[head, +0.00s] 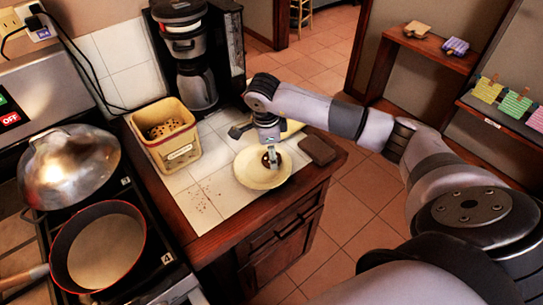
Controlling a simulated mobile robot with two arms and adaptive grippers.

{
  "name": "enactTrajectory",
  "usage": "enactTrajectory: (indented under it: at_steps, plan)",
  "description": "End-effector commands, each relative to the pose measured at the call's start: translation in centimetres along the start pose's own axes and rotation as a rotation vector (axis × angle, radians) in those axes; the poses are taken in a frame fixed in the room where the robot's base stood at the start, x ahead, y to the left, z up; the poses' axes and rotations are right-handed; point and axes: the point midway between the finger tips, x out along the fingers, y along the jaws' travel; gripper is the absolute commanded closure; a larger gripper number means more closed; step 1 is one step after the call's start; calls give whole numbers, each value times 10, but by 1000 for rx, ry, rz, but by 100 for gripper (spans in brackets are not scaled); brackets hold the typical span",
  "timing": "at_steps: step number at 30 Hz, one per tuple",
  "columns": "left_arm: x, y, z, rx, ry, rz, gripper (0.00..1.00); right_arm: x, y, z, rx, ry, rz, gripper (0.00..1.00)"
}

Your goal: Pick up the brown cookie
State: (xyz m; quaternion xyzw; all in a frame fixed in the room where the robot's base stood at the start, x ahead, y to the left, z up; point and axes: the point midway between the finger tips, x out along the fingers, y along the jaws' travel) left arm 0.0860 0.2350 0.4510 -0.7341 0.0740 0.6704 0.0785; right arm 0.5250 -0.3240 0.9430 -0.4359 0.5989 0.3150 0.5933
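A dark brown round thing (265,159), which looks like the brown cookie, lies in a cream plate (262,183) on the white tiled counter. My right gripper (271,163) points down over the plate, with its fingertips at the brown thing and partly hiding it. Whether the fingers are open or closed around it cannot be told at this size. My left gripper is not in view.
A yellow container (167,152) with cookie-like things inside stands left of the plate. A coffee maker (192,70) stands behind. A dark brown flat block (318,150) lies right of the plate. The stove holds a domed metal lid (72,165) and a red-rimmed pan (100,250).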

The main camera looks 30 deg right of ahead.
Motion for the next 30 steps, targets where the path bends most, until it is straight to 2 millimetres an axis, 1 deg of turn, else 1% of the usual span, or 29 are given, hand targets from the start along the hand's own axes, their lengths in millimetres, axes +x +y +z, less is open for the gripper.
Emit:
enactTrajectory:
  at_steps: [1,3,6,9,14,17,30]
  plan:
    - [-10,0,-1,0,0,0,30,4,3,1,0,1,6,29]
    - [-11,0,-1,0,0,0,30,16,2,2,1,0,4,29]
    - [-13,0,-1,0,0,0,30,26,2,2,0,0,1,29]
    - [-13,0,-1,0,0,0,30,30,2,2,0,0,0,29]
    - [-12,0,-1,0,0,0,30,30,2,2,-1,0,0,29]
    - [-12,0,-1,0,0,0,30,30,2,2,-1,0,1,34]
    - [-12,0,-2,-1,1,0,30,31,3,1,-1,1,3,64]
